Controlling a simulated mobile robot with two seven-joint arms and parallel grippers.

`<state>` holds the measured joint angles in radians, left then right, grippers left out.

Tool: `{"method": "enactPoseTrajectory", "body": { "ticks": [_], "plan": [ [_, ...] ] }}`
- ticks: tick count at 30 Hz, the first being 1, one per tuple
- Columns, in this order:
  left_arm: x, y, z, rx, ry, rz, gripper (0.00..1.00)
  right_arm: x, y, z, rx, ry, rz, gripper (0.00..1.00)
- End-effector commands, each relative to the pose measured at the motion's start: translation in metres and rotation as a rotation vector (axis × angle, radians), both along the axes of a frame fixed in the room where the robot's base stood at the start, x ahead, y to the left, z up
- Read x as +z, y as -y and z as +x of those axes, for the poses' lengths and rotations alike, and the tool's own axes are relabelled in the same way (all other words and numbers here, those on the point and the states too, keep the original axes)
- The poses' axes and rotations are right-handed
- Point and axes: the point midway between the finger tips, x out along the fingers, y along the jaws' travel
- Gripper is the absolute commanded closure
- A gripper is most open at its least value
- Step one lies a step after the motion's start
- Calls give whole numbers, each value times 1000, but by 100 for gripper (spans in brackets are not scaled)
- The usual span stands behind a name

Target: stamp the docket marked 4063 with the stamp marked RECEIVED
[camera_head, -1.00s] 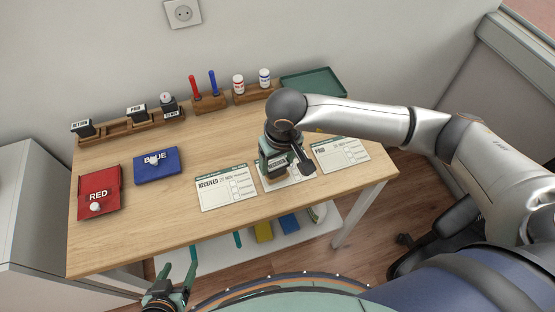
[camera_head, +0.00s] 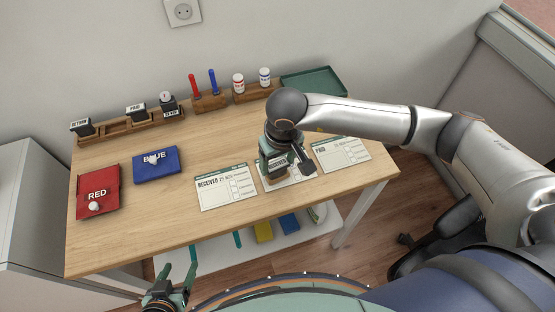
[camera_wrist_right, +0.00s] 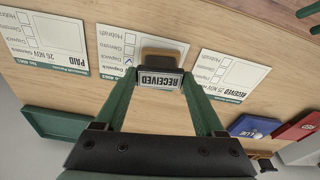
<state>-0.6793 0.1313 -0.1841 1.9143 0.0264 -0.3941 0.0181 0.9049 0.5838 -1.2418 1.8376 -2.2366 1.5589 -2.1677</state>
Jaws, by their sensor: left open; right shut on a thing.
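The stamp marked RECEIVED (camera_wrist_right: 160,79) is a dark block with a wooden part, held between the fingers of my right gripper (camera_wrist_right: 158,88). It also shows in the head view (camera_head: 277,164), over the middle docket (camera_head: 302,174). That docket shows in the wrist view (camera_wrist_right: 118,42), partly hidden by stamp and fingers. Its number is too small to read surely. I cannot tell whether the stamp touches the paper. A docket printed RECEIVED (camera_head: 226,190) lies to the left, one printed PAID (camera_head: 341,153) to the right. My left gripper (camera_head: 180,268) is open and empty before the table's front edge.
A red pad (camera_head: 99,183) and a blue pad (camera_head: 154,173) lie on the left of the table. A wooden stamp rack (camera_head: 113,130) with several stamps stands behind them. Red and blue handles, two bottles and a green tray (camera_head: 316,80) are at the back.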

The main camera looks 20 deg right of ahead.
Motion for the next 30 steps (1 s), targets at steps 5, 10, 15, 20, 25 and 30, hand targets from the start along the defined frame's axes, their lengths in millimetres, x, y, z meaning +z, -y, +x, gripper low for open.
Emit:
{"method": "enactPoseTrajectory", "body": {
  "ticks": [5, 10, 15, 20, 25, 30],
  "plan": [
    [8, 0, 0, 0, 0, 0, 31, 18, 0, 1, 0, 3, 0, 100],
    [14, 0, 0, 0, 0, 0, 31, 32, 0, 1, 0, 4, 0, 100],
    [19, 0, 0, 0, 0, 0, 31, 46, 0, 1, 0, 5, 1, 100],
    [22, 0, 0, 0, 1, 0, 31, 55, 0, 1, -1, 3, 2, 100],
    [22, 0, 0, 0, 1, 0, 31, 57, 0, 1, 0, 3, 0, 100],
    [22, 0, 0, 0, 1, 0, 31, 57, 0, 1, 0, 3, 0, 100]
  ]
}}
